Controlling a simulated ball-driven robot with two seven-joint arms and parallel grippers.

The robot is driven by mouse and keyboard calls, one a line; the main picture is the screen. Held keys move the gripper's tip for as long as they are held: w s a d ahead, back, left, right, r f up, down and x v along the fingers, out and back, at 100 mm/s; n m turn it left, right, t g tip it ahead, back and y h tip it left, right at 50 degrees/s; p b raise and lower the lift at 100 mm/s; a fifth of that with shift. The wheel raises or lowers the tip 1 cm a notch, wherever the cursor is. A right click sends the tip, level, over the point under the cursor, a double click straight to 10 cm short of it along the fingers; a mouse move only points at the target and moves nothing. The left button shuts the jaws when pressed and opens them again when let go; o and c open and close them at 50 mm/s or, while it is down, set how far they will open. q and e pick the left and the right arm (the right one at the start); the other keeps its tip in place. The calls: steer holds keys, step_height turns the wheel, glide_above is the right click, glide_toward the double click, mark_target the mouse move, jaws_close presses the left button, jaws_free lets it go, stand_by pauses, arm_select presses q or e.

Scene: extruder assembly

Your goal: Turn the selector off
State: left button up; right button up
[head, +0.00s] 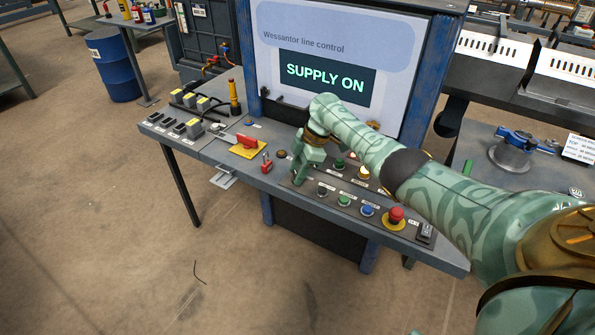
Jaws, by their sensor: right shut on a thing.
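My right gripper (301,178) reaches down to the sloping control panel (205,153) from the right. It is shut, with its fingertips at the panel left of the green and black buttons. What it holds appears to be the selector, but the fingers hide it, so I cannot tell which way it points. The screen (327,77) behind the panel reads "SUPPLY ON" under "Wessantor line control". My left gripper is not in view.
A red handle on a yellow plate (247,145) and a red padlock-like part (266,163) sit left of the gripper. A red mushroom button (396,214) and a black rocker switch (425,232) are at the right. A blue barrel (113,65) stands behind left.

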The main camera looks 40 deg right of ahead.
stand_by(0.4)
steer(key=o, duration=1)
arm_select(q)
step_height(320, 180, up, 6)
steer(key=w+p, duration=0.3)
steer(key=p, duration=0.4)
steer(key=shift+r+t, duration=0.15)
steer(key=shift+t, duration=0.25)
arm_select(e)
steer(key=v, duration=1.6)
steer(key=shift+d, duration=0.15)
